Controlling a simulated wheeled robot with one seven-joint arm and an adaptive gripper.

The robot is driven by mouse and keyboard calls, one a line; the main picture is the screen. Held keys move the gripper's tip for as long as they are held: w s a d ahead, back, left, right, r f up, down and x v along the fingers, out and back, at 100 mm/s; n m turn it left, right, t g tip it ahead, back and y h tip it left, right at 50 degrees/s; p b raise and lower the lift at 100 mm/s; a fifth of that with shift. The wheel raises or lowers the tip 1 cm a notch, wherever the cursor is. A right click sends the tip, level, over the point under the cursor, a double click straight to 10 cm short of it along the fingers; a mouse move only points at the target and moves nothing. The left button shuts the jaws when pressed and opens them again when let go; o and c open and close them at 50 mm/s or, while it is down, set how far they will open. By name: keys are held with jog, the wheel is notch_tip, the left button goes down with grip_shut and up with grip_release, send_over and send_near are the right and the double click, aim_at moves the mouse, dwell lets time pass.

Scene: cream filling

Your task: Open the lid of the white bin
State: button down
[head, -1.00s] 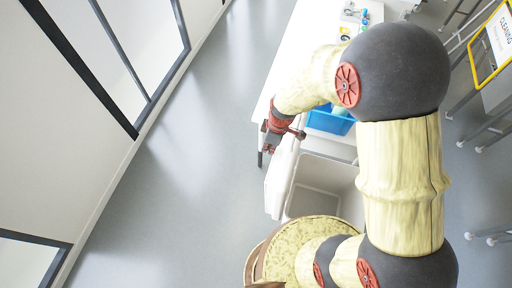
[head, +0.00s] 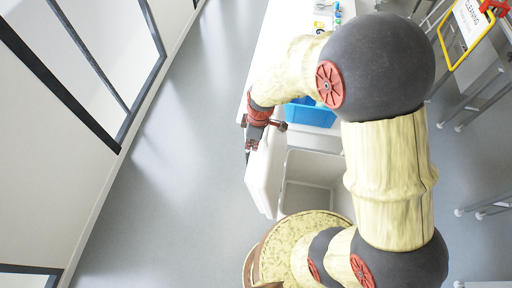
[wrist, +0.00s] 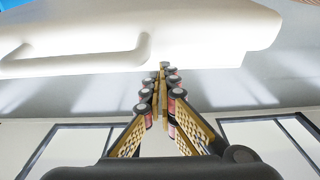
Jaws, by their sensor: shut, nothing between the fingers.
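The white bin (head: 290,198) stands beside my base in the head view, and its grey inside shows from above. Its white lid (head: 264,178) is swung up and over to the bin's left side, leaving the top uncovered. My gripper (head: 248,156) is at the far left corner of the lid, shut and empty. In the wrist view the lid (wrist: 190,32) spans the top of the picture, with a moulded lip along its underside. My closed fingertips (wrist: 162,70) are close to the lid's lower edge; whether they touch it I cannot tell.
A white table (head: 268,62) with a blue tray (head: 308,114) and small items stands beyond the bin. A cleaning sign with a yellow frame (head: 459,56) and metal racks are on the right. The grey floor (head: 180,190) on the left is clear up to the glazed wall.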

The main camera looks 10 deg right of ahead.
jog(key=d+r, duration=0.1)
jog(key=r, duration=0.1)
jog(key=d+r, duration=0.1)
jog(key=r, duration=0.2)
jog(key=s+r+b, duration=0.1)
jog(key=r, duration=0.1)
jog(key=shift+d+r, duration=0.25)
jog(key=shift+d, duration=0.15)
jog(key=shift+s+d+r, duration=0.15)
jog(key=shift+d+r, duration=0.15)
jog(key=shift+r, duration=0.3)
